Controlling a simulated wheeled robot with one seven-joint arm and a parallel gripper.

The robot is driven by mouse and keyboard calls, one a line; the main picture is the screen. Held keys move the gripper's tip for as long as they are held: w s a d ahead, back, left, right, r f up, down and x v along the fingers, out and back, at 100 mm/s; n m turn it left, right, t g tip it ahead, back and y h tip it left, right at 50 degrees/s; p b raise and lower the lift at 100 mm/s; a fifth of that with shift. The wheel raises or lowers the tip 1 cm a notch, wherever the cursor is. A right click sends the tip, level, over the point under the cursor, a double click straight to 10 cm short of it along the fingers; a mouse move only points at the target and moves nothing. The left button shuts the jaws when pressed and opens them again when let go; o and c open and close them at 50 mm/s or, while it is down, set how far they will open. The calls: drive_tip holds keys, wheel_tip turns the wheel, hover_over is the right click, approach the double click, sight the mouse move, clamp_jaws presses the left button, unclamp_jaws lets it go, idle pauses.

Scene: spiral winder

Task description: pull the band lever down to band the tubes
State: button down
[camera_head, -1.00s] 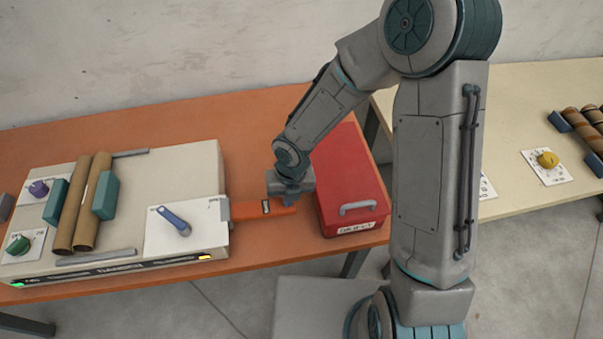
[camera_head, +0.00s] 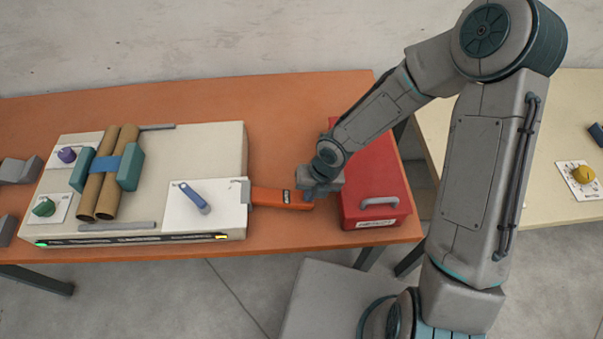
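The banding machine (camera_head: 160,185) is a cream box on the orange table. Two brown cardboard tubes (camera_head: 92,194) lie side by side on it between teal blocks (camera_head: 130,167). A blue band (camera_head: 105,163) lies across both tubes. An orange lever (camera_head: 272,197) sticks out to the right from the machine's right side and looks roughly level. My gripper (camera_head: 318,190) is at the lever's free right end. Its fingers are too small and hidden to show whether they grip the lever.
A blue-handled lever (camera_head: 197,200) sits on a white plate, with purple (camera_head: 66,155) and green (camera_head: 44,207) knobs at the left. A red box (camera_head: 375,180) stands close to the right of my gripper. A pale table (camera_head: 480,120) with a yellow knob (camera_head: 584,174) is further right.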

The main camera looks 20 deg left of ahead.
drive_tip(key=shift+s+d+f, duration=0.1)
drive_tip(key=shift+d+f, duration=0.05)
drive_tip(key=shift+f, duration=0.05)
drive_tip(key=shift+r+p, duration=0.6)
drive_tip(key=shift+p, duration=0.25)
drive_tip(key=d+p+v, duration=0.1)
drive_tip(key=p+v, duration=0.4)
drive_tip(key=v, duration=0.8)
drive_tip(key=shift+w, duration=0.4)
